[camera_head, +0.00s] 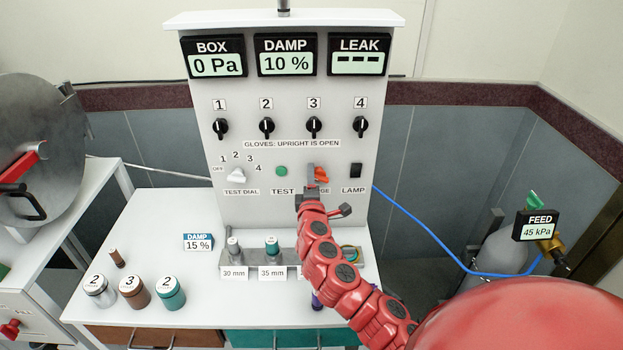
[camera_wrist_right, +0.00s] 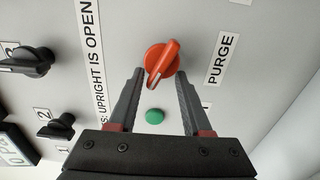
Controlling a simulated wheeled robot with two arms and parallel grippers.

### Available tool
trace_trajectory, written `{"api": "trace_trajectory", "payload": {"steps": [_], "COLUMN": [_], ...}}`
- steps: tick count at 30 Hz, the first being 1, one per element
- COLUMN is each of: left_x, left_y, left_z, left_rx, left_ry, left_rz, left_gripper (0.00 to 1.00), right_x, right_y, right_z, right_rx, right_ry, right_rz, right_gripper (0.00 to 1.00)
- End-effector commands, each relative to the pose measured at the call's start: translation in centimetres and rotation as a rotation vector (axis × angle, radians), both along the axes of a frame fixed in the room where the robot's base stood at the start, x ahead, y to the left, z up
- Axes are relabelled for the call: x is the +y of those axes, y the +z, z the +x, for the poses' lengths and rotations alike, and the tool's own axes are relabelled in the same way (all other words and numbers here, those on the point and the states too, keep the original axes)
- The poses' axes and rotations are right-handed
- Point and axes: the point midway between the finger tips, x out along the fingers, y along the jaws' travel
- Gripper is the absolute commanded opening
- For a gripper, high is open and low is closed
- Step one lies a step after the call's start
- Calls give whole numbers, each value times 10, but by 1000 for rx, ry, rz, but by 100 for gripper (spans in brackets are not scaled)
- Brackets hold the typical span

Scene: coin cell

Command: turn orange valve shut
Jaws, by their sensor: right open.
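The orange valve (camera_head: 321,175) is a small knob on the white panel, beside the partly covered PURGE label. In the right wrist view the orange valve (camera_wrist_right: 163,61) has a raised bar handle, slanted across the picture from lower left to upper right. My right gripper (camera_head: 310,172) is at the panel, partly covering the valve and label in the head view. In the wrist view my right gripper (camera_wrist_right: 160,77) is open, with its fingertips on either side of the valve's lower part. Contact cannot be told. My left gripper is not in view.
A green TEST button (camera_head: 281,171) and a white test dial (camera_head: 238,174) are left of the valve. The black LAMP switch (camera_head: 356,170) is to its right. Black glove knobs (camera_head: 314,126) sit above. Cylinders (camera_head: 131,290) stand on the white table (camera_head: 150,225) below.

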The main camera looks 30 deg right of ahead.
Motion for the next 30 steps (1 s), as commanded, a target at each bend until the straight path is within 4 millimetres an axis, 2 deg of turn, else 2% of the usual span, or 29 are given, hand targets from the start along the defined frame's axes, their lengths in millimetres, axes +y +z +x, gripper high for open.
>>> {"api": "trace_trajectory", "payload": {"steps": [8, 22, 25, 30], "left_x": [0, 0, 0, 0], "left_y": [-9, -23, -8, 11], "left_z": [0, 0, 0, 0], "left_rx": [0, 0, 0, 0], "left_ry": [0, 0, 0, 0], "left_rz": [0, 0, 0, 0], "left_gripper": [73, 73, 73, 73], "right_x": [18, 60, 73, 83], "right_y": [-3, -3, 1, 2], "right_z": [-30, -100, -122, -138], "right_rx": [1, 3, 7, 5], "right_ry": [3, 1, -2, -2], "right_rz": [-2, 2, 4, 7], "right_gripper": [49, 49, 49, 49]}}
